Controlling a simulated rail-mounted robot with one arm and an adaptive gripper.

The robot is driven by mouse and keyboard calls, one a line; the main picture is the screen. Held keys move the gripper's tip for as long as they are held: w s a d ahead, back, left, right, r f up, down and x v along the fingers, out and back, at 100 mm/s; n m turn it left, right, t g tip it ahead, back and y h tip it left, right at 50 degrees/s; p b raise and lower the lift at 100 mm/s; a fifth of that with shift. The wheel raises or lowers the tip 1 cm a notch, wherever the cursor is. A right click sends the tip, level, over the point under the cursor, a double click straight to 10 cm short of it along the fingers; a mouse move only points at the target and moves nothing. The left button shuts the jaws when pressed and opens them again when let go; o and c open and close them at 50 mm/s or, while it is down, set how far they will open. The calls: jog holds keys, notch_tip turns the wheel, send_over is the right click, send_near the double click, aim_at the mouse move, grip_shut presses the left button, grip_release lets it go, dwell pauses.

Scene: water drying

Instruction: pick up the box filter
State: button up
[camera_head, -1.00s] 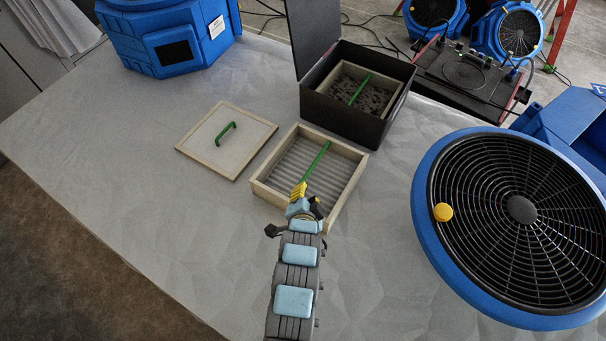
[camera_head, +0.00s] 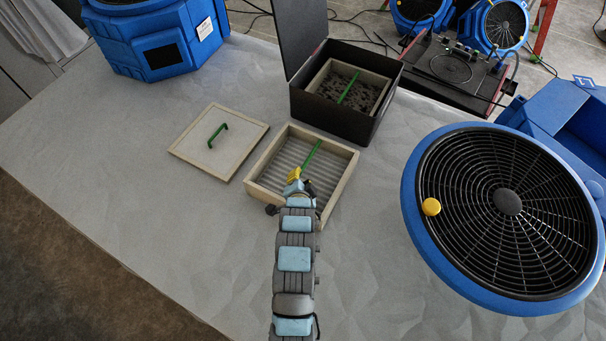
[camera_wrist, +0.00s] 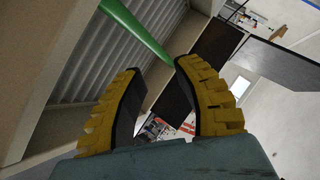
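A light wooden box filter (camera_head: 344,184) with grey pleats and a green bar across it lies on the grey table. Its green bar (camera_head: 312,156) runs from the back rim toward my gripper. My gripper (camera_head: 295,174), with yellow fingers, is over the filter's near part at the near end of the visible bar. In the wrist view my gripper (camera_wrist: 157,66) is open. The green bar (camera_wrist: 138,32) reaches toward the gap between the fingertips; contact cannot be told. My arm hides part of the filter's near wall.
A black open box (camera_head: 335,119) behind holds a similar wooden frame (camera_head: 385,86) with dark dirty contents and a green bar. A flat panel (camera_head: 193,150) with a green handle lies left. A large blue fan (camera_head: 413,205) stands right. The table's left front is clear.

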aim_at(303, 169)
jog(key=shift+x, duration=0.75)
jog(key=shift+p+x, duration=0.4)
jog(key=shift+x, duration=0.55)
jog(key=shift+f, duration=0.1)
jog(key=shift+p+x, duration=1.05)
jog(key=shift+x, duration=1.45)
jog(key=shift+s+d+f, duration=0.1)
jog(key=shift+f, duration=0.05)
grip_shut()
